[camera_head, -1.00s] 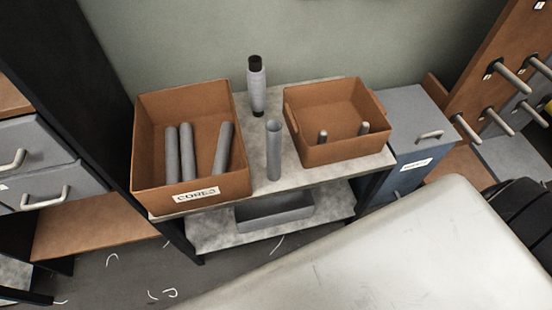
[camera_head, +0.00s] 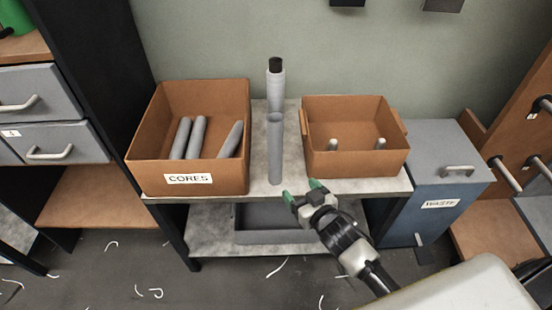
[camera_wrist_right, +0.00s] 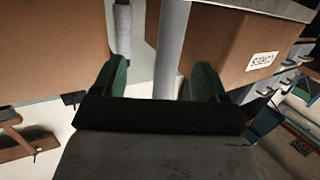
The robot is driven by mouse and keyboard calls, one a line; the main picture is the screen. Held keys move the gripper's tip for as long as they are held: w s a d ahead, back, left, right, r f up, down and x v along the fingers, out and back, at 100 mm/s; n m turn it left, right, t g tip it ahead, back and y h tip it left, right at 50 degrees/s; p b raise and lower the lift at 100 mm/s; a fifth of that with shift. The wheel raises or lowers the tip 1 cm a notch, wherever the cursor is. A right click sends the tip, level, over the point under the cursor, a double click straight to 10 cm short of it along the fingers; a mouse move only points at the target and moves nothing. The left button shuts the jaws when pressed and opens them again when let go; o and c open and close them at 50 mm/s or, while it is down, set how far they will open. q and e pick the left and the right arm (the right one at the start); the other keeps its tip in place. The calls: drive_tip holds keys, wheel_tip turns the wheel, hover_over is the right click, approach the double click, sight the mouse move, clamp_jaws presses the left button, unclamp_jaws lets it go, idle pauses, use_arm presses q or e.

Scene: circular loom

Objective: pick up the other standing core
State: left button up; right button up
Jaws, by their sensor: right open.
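A plain grey core (camera_head: 274,150) stands upright on the grey shelf top, between the two brown boxes, near the front edge. Just behind it stands a lighter grey cylinder with a black top (camera_head: 276,85), its lower part hidden by the core. My right gripper (camera_head: 302,190) has green fingertips and is open and empty, in front of and slightly right of the core's foot. In the right wrist view the core (camera_wrist_right: 173,40) shows between the spread fingers, ahead of them; I see no contact. The black-topped cylinder (camera_wrist_right: 122,30) shows left of it. My left gripper is not in view.
A brown box labelled CORES (camera_head: 145,178), left, holds several lying grey cores. A smaller brown box (camera_head: 350,168), right, has two short pegs showing. A grey tray (camera_head: 270,237) sits on the lower shelf. A blue WASTE bin (camera_head: 445,215) stands right.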

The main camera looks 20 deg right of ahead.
drive_tip(key=t+y+b, duration=0.1)
drive_tip(key=t+b, duration=0.1)
approach(280, 152)
drive_tip(key=x, duration=0.6)
drive_tip(key=shift+w+f, duration=0.2)
drive_tip(key=shift+w, duration=0.1)
drive_tip(key=x, duration=0.4)
drive_tip(key=shift+w+a+r, duration=0.15)
drive_tip(key=shift+w, duration=0.15)
drive_tip(key=shift+w+a, duration=0.1)
drive_tip(key=shift+w, duration=0.45)
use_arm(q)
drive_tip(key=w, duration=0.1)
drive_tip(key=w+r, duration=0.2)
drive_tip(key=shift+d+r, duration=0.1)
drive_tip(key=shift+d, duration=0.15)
use_arm(e)
drive_tip(key=c, duration=1)
drive_tip(key=shift+c, duration=0.2)
